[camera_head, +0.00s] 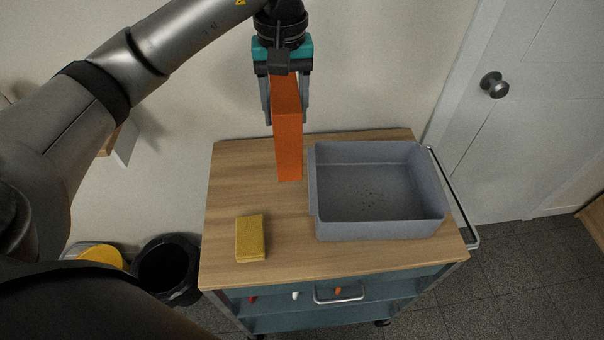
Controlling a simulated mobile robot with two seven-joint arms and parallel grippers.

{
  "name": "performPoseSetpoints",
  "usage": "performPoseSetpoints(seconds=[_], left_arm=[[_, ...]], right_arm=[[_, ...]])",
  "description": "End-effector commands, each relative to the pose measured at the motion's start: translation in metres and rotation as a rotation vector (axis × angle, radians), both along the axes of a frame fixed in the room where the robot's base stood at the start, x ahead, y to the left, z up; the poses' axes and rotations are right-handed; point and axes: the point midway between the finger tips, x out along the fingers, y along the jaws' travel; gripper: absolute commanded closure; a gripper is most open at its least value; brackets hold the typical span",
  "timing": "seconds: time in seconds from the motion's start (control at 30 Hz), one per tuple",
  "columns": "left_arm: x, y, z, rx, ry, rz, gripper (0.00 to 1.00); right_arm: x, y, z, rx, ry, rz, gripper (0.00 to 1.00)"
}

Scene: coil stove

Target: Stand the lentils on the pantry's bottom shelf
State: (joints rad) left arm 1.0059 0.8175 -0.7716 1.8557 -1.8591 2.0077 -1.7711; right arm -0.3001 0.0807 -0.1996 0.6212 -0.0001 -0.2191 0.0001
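A tall orange box (288,145), which may be the lentils though no label can be read, is upright at the back of the wooden-topped cart (235,190). My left gripper (286,112) comes down from above with a finger on each side of the box's upper part, and looks closed on it. I cannot tell whether the box's lower end touches the cart top or hangs just above it. My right gripper is not in view. No pantry shelf can be made out.
A grey bin (380,230) with small specks inside stands just right of the box. A yellow sponge-like block (250,238) lies at the front left. A black bin (168,270) stands left of the cart, and a door (535,120) is at the right.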

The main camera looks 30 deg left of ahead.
Motion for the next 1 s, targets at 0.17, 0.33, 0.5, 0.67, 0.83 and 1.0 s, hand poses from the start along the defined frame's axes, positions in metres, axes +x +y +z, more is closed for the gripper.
performPoseSetpoints(seconds=[0.17,0.33,0.5,0.67,0.83,1.0], left_arm=[[-0.001,-0.001,-0.046,-0.001,0.006,0.001,1.00],[-0.001,0.000,-0.090,-0.001,0.005,0.000,1.00],[0.000,-0.001,-0.118,-0.002,0.001,0.000,1.00],[0.001,0.000,-0.127,-0.002,-0.001,0.000,1.00],[-0.001,-0.001,-0.148,-0.003,0.003,0.000,1.00],[0.000,-0.001,-0.168,-0.001,-0.001,-0.001,1.00]], right_arm=[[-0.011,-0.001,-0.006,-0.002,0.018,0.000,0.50],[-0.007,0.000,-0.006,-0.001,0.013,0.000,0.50],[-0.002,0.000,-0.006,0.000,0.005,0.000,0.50],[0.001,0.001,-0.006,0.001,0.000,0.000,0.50],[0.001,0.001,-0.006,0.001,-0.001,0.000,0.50],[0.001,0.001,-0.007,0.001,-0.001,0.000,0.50]])
